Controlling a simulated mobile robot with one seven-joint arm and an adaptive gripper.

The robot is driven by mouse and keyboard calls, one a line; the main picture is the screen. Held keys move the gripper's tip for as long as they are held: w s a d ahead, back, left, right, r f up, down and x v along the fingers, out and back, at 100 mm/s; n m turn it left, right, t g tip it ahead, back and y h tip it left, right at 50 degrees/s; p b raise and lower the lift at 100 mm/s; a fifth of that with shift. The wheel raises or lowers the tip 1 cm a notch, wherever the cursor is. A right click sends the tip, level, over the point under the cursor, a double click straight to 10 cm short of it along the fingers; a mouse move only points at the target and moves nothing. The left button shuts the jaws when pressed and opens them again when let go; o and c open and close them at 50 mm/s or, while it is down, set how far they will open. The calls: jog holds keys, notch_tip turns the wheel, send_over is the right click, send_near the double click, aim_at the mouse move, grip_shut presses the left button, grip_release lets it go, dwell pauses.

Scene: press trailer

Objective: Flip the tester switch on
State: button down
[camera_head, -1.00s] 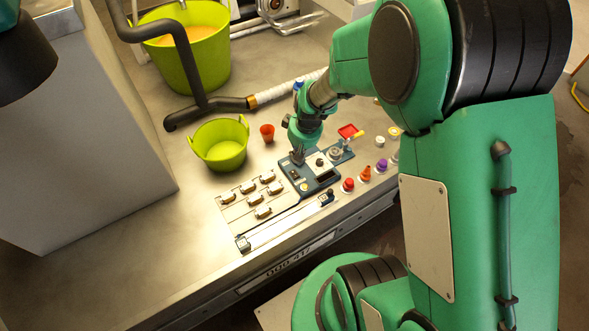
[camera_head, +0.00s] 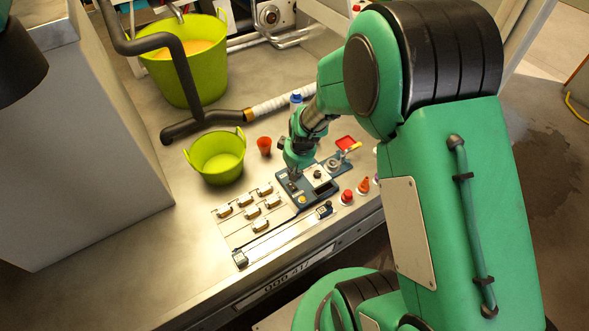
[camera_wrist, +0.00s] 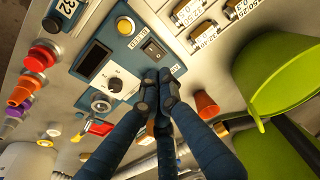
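The tester is a blue panel (camera_head: 324,188) on the bench, also seen in the wrist view (camera_wrist: 79,75). The tips are at the panel's edge, just below the switch in the wrist view; contact cannot be told. In the head view my gripper (camera_head: 293,175) is low over the tester's left end, hiding the switch.
Several metal connectors (camera_head: 247,212) lie left of the tester. Red (camera_head: 346,197) and orange (camera_head: 363,185) knobs stand to its right. A slide rail (camera_head: 280,237) runs along the front.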

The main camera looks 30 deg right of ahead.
jog(key=b, duration=0.1)
send_over(292, 188)
jog(key=x, duration=0.2)
jog(key=s+x, duration=0.1)
jog(key=x, duration=0.2)
jog(key=shift+s+f, duration=0.15)
jog(key=shift+f, duration=0.2)
jog(key=shift+s+d+f+b, duration=0.1)
jog(key=shift+f+b, duration=0.45)
jog(key=shift+f, duration=0.5)
jog(key=shift+s+f+b, duration=0.25)
jog(key=shift+f+b, duration=0.25)
jog(key=shift+f, duration=0.05)
jog(key=shift+r, duration=0.15)
jog(key=shift+w, duration=0.15)
jog(key=shift+w+r, duration=0.2)
jog(key=shift+w, duration=0.45)
